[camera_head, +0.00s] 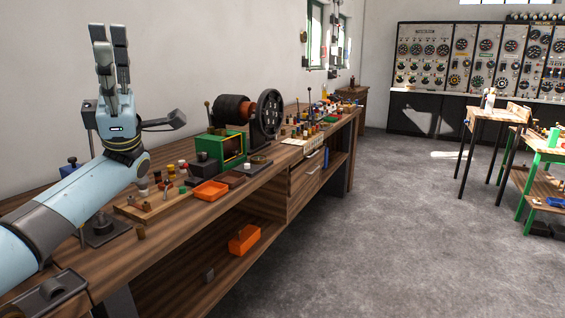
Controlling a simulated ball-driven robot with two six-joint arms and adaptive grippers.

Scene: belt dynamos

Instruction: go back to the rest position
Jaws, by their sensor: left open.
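My left arm comes in from the left. My left gripper (122,68) is raised above the near part of the long wooden workbench (120,270). Its dark fingers point up and stand apart, with another finger out to the right. It is open and holds nothing. My right gripper does not show in the camera head view.
The bench holds a green box (221,148), a black wheel machine (267,114), an orange tray (210,190) and many small parts. An orange bin (243,239) sits on the lower shelf. Small tables (497,114) stand at right. The grey floor (400,240) is clear.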

